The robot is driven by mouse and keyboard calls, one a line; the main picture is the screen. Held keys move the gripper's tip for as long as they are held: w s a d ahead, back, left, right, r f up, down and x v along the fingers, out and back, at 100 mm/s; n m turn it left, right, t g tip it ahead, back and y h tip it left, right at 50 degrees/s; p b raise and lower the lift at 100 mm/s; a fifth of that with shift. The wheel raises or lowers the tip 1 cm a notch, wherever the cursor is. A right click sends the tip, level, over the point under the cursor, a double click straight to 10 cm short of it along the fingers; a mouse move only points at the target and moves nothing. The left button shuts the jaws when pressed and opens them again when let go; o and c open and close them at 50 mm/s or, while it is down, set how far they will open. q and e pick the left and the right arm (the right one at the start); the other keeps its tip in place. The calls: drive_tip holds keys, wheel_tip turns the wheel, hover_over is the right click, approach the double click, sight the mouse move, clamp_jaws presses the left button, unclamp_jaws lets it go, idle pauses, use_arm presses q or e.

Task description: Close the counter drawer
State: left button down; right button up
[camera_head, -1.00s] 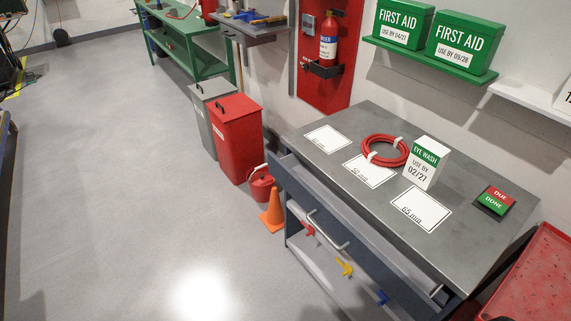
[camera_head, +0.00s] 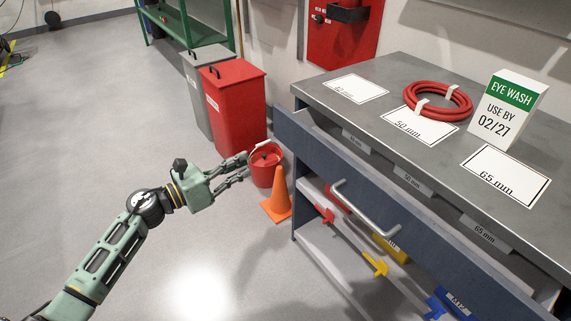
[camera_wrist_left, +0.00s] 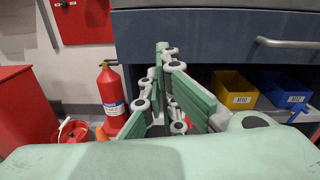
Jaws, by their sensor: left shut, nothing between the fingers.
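The counter drawer (camera_head: 330,160) has a dark blue-grey front with a silver bar handle (camera_head: 365,210). It stands pulled out from under the grey counter (camera_head: 400,80), and a gap with size labels shows behind its front. My left gripper (camera_head: 247,166) is shut and empty, left of the drawer's far end and apart from it in the head view. In the left wrist view the gripper fingers (camera_wrist_left: 168,85) point forward, with the drawer front (camera_wrist_left: 210,38) beyond and above them and the handle (camera_wrist_left: 290,44) to the right. My right gripper is not in view.
An orange cone (camera_head: 277,198), a red bucket (camera_head: 265,170) and a red bin (camera_head: 236,105) stand near my left gripper. A red hose coil (camera_head: 465,105) and an eye wash box (camera_head: 505,110) are on the counter. The floor to the left is clear.

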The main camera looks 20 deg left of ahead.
use_arm(q)
drive_tip(key=m, duration=0.1)
approach(294, 141)
drive_tip(key=x, duration=0.5)
drive_tip(key=shift+w+d+r+p, duration=0.15)
drive_tip(key=shift+w+d+p, duration=0.1)
drive_tip(key=shift+p, duration=0.05)
drive_tip(key=shift+w+d, duration=0.35)
drive_tip(key=shift+w, duration=0.15)
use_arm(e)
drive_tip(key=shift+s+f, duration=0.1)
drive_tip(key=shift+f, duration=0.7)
use_arm(q)
drive_tip(key=b+x, duration=0.2)
drive_tip(key=x, duration=0.1)
drive_tip(key=shift+w+d, duration=0.2)
drive_tip(key=shift+d, duration=0.05)
drive_tip(key=b+x, duration=0.2)
drive_tip(key=x, duration=0.3)
drive_tip(key=shift+f+b, duration=0.2)
drive_tip(key=shift+b, duration=0.2)
drive_tip(key=shift+w+d, duration=0.2)
drive_tip(key=shift+d, duration=0.05)
drive_tip(key=shift+r, duration=0.35)
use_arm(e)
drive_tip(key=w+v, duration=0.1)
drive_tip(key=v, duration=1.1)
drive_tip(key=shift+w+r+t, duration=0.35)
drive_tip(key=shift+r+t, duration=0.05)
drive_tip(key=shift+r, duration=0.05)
